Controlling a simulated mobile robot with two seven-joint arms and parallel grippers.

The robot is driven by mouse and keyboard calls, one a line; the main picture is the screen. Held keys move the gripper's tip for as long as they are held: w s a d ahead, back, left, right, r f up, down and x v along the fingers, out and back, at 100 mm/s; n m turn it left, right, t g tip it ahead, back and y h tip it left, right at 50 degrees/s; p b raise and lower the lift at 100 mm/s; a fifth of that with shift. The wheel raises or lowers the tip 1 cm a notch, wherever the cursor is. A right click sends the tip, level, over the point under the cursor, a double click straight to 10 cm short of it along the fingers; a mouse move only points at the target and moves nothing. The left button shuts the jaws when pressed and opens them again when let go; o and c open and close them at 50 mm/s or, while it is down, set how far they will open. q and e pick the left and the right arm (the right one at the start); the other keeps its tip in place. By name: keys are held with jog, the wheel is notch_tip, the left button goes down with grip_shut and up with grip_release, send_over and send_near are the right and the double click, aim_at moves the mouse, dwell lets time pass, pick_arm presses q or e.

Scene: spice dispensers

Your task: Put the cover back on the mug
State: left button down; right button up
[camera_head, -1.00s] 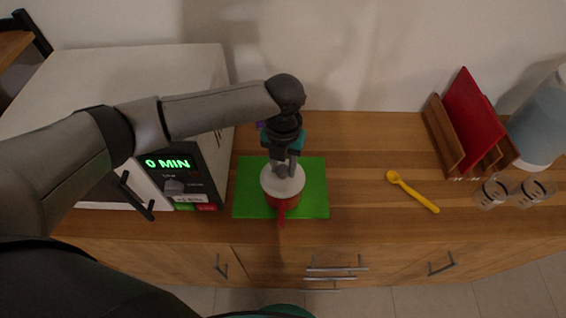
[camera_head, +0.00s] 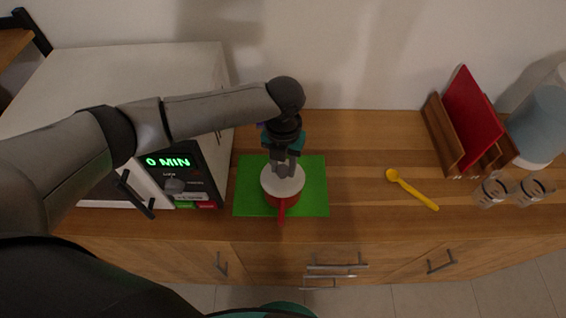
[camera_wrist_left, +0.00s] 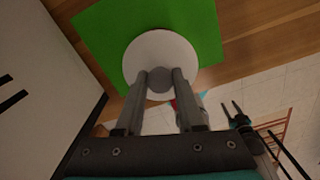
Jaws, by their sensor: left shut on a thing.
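The red mug (camera_head: 281,201) stands on a green mat (camera_head: 313,186), its handle pointing toward the front of the counter. The white round cover (camera_head: 284,186) lies over the mug's top. In the left wrist view the cover (camera_wrist_left: 160,53) hides most of the mug, so I cannot tell how exactly it is seated. My left gripper (camera_head: 283,172) comes from above and is shut on the grey knob (camera_wrist_left: 160,80) at the cover's middle. Another gripper (camera_wrist_left: 238,115), likely my right, shows small in the left wrist view, away from the mug, its two fingers apart.
A microwave (camera_head: 128,90) reading 0 MIN stands left of the mat. A yellow spoon (camera_head: 412,189) lies to the right. A wooden rack with a red board (camera_head: 473,120), glasses (camera_head: 494,190) and a blue jug (camera_head: 541,125) are further right. The counter between mat and spoon is clear.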

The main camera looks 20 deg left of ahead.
aim_at(283, 168)
dwell(0.3)
pick_arm(q)
jog(key=shift+c, duration=2.2)
grip_release()
notch_tip(283, 168, up, 15)
jog(key=p, duration=0.1)
jog(key=shift+r, duration=0.15)
jog(key=shift+s, duration=0.1)
